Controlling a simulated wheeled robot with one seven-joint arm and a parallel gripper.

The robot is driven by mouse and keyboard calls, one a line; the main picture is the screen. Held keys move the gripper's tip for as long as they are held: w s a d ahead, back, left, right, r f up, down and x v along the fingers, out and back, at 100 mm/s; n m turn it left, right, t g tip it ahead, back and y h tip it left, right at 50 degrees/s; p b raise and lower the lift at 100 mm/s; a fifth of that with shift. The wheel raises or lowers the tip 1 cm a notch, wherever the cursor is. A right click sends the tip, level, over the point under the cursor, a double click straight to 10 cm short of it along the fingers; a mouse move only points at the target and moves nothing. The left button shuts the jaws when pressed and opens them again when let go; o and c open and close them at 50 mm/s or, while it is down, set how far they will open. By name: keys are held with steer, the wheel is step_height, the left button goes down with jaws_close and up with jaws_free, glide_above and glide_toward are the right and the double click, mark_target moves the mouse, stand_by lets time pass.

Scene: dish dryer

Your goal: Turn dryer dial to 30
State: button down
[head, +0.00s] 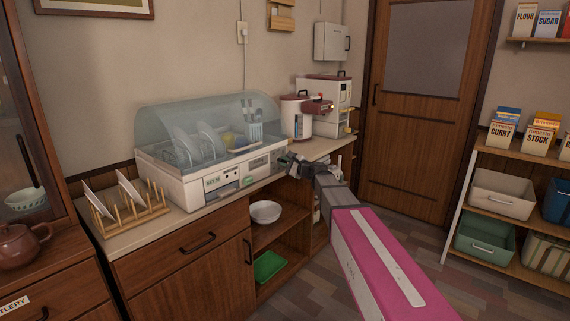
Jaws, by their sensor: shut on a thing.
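The dish dryer (197,190) is a white box with a clear domed lid (190,115), standing on the counter with plates and cups inside. My arm reaches in from the lower right. My gripper (287,163) is at the right end of the dryer's front panel, shut on the dial there. The dial itself is hidden by the gripper, and its setting cannot be read at this size.
A wooden plate rack (130,213) stands left of the dryer. A white and red cooker (297,116) stands to its right. Below the counter are open shelves with a white bowl (265,211) and a green tray (269,265). The floor in front is clear.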

steer(key=shift+f+m, duration=0.1)
steer(key=shift+m, duration=0.5)
steer(key=c, duration=1.1)
jaws_free()
steer(key=shift+s, duration=0.1)
steer(key=v, duration=1)
steer(key=shift+s+d, duration=0.25)
steer(key=shift+d, duration=0.1)
